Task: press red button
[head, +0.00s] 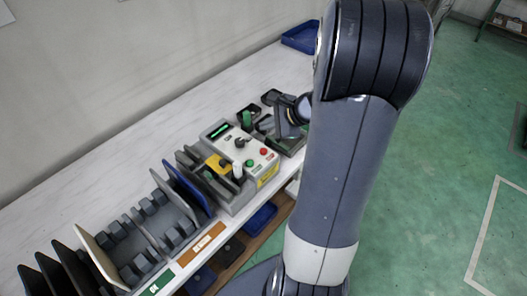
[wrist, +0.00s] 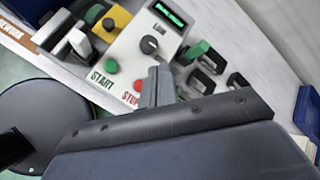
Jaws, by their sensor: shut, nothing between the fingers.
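The red button (head: 264,151) is on the sloped pale face of a control box (head: 218,134), to the right of a green button (head: 250,162). In the wrist view the red button (wrist: 138,85) sits by the word STOP, and the green button (wrist: 111,66) is by START. My gripper (wrist: 158,72) is shut and empty, its narrow grey fingers pointing over the box. The fingertips appear just right of the red button in that view; whether they touch the box cannot be told. In the head view my arm hides much of the right side.
A green-topped part (head: 247,118) stands behind the box. Racks with upright panels (head: 187,187) stand at left. A blue tray (head: 300,36) is at the far end.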

